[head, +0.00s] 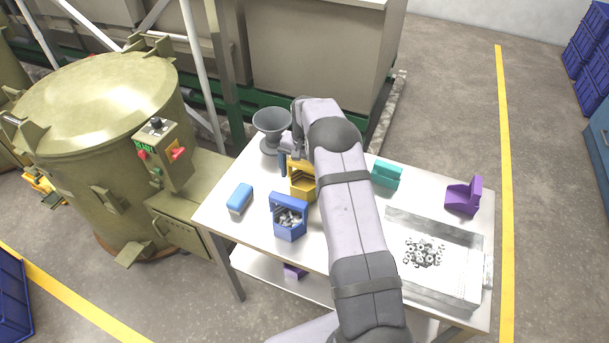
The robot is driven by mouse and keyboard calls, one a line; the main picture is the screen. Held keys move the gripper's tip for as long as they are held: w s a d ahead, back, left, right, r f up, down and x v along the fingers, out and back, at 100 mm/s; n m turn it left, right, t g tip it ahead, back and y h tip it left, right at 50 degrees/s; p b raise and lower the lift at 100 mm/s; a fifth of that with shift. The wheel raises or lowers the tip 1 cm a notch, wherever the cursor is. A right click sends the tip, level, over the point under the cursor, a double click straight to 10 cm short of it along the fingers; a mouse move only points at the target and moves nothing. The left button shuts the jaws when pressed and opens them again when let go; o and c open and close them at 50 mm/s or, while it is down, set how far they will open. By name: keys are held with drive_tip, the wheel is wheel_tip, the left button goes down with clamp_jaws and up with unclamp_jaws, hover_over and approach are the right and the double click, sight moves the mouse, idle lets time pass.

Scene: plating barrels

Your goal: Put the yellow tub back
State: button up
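The yellow tub (303,193) is upright on or just above the white table, left of my arm. Its right side is partly hidden by my arm, and I cannot tell whether it touches the table top. My gripper (285,162) is at the tub's back left side, pointing down. A dark blue finger-like part shows beside the tub's rim. The fingertips are mostly hidden, so I cannot tell whether they are closed on the tub.
A blue tub (289,231) of metal parts stands in front, with a blue block (240,196) to its left. A grey funnel (271,123) stands behind. A teal tub (386,174), purple tub (463,197) and metal tray (432,291) with small parts are right of my arm.

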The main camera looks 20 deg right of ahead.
wheel_tip(320, 180, up, 12)
drive_tip(key=b, duration=0.2)
drive_tip(key=shift+r+b, duration=0.2)
drive_tip(key=shift+b, duration=0.2)
drive_tip(key=s+a+f+n, duration=0.1)
drive_tip(key=s+a+n, duration=0.2)
drive_tip(key=s, duration=0.7)
drive_tip(key=s+a+f+n, duration=0.1)
drive_tip(key=s+a+n, duration=0.2)
drive_tip(key=s, duration=0.8)
drive_tip(key=s+a+f+n, duration=0.1)
drive_tip(key=s+a+n, duration=0.2)
drive_tip(key=s+a, duration=0.3)
drive_tip(key=s, duration=0.5)
drive_tip(key=shift+f, duration=0.25)
